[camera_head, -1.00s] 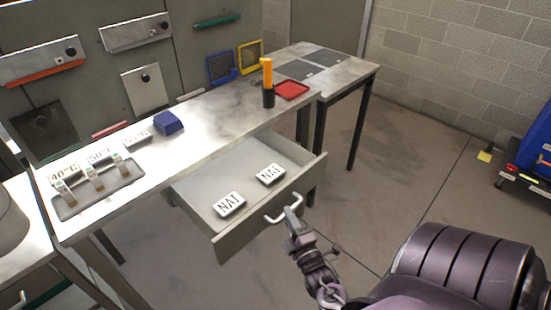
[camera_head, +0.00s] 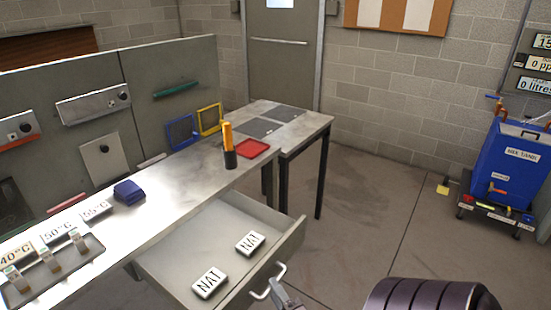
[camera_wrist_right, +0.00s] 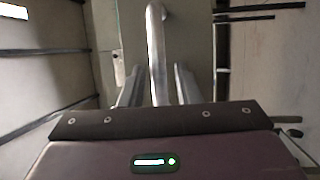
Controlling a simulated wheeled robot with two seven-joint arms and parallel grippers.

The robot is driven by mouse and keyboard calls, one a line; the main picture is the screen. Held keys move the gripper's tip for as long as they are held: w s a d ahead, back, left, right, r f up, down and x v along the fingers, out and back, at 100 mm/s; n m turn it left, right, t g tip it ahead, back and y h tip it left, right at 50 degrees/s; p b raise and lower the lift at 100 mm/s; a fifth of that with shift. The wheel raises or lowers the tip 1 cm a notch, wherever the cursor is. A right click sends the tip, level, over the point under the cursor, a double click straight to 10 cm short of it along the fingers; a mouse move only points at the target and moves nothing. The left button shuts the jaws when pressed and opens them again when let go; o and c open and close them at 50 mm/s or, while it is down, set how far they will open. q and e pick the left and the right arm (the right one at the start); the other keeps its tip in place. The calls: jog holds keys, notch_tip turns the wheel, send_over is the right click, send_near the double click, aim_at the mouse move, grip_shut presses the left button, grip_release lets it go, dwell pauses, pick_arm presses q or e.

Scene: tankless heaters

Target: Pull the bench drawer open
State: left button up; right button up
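The bench drawer (camera_head: 185,255) stands open, pulled out from under the metal bench top (camera_head: 185,180). Two white blocks marked NAT (camera_head: 210,283) (camera_head: 250,243) lie inside it. Its pale bar handle (camera_head: 277,283) is on the drawer front at the lower edge of the head view. My right gripper (camera_head: 282,295) is at this handle, mostly cut off by the frame. In the right wrist view the handle bar (camera_wrist_right: 156,40) runs between the two fingers of my right gripper (camera_wrist_right: 160,78), which look closed around it. My left gripper is not in view.
On the bench are a tray with labelled pieces (camera_head: 55,270), a blue block (camera_head: 128,191), an orange-and-black cylinder (camera_head: 229,148) and a red tray (camera_head: 251,149). A blue tank cart (camera_head: 505,165) stands at the right.

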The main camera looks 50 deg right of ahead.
jog(key=shift+o, duration=0.4)
jog(key=b+v, duration=0.1)
jog(key=v, duration=0.6)
jog(key=shift+s, duration=0.35)
jog(key=shift+a, duration=0.15)
